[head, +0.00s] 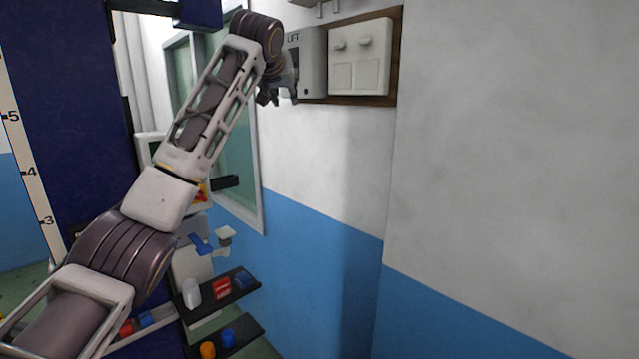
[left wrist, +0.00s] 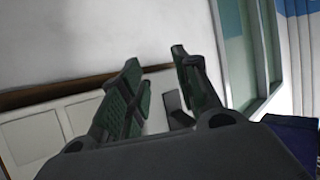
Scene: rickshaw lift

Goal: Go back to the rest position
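My left arm comes in from the lower left of the head view and reaches up to the wall. My left gripper (head: 272,95) is beside a grey box marked "LIFT" (head: 312,62), partly hidden by its own wrist. In the left wrist view the two fingers of this gripper (left wrist: 160,95) stand apart with nothing between them. I cannot tell whether it touches the box. My right gripper is in neither view.
A white switch panel (head: 360,58) on a brown wooden board is right of the grey box. A window (head: 235,150) is behind my arm. Dark shelves (head: 240,290) with small red, blue and orange items stand below. A dark blue column (head: 70,110) is at left. The right wall is bare.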

